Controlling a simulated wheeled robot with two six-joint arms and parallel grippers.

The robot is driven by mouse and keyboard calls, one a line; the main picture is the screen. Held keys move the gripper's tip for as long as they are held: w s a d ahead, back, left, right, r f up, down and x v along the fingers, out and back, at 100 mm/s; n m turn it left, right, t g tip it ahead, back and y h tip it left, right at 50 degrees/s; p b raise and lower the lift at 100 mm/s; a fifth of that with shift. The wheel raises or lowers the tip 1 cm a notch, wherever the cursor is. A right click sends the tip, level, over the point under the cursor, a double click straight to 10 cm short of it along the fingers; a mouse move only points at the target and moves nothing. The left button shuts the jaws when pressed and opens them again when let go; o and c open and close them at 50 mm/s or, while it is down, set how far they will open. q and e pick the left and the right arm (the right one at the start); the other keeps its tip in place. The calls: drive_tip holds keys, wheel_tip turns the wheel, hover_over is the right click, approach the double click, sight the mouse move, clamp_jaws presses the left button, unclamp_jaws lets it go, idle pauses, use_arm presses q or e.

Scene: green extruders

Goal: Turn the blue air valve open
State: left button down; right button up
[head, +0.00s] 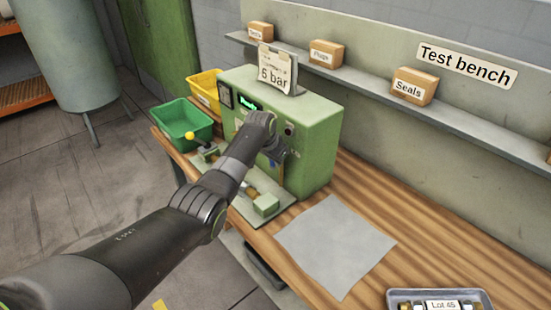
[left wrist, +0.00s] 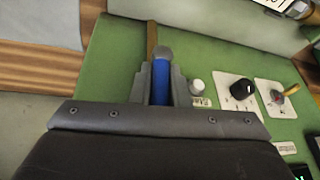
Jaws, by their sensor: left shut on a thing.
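The green test unit (head: 312,155) stands on the wooden bench, and its green front panel (left wrist: 228,60) fills much of the left wrist view. The blue air valve handle (left wrist: 160,82) is between the fingers of my left gripper (left wrist: 158,88), which is shut on it. A brown pipe (left wrist: 152,38) runs past the handle's grey end. In the head view my left arm reaches to the panel and its wrist covers most of the valve. The left gripper (head: 272,152) is partly hidden there. My right gripper is not in view.
On the panel beside the handle are a white knob (left wrist: 197,86), a black dial (left wrist: 241,88) and a small lever switch (left wrist: 284,94). A green bin (head: 184,120) and a yellow bin (head: 204,84) stand left of the unit. A grey sheet (head: 335,245) and a parts tray (head: 440,294) lie to the right.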

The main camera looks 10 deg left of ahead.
use_arm(q)
drive_tip(key=shift+a+f+g+h, duration=0.1)
drive_tip(key=shift+g+h, duration=0.2)
drive_tip(key=shift+h, duration=0.1)
idle(0.3)
drive_tip(key=c, duration=1.4)
unclamp_jaws()
drive_tip(key=shift+w, duration=0.1)
drive_tip(key=shift+a+r, duration=0.1)
drive_tip(key=shift+r, duration=0.4)
drive_tip(key=b+v, duration=0.2)
drive_tip(key=v, duration=1.4)
drive_tip(key=shift+s+a+r+b, duration=0.1)
drive_tip(key=shift+s+r+b, duration=0.05)
drive_tip(key=shift+s+b, duration=0.15)
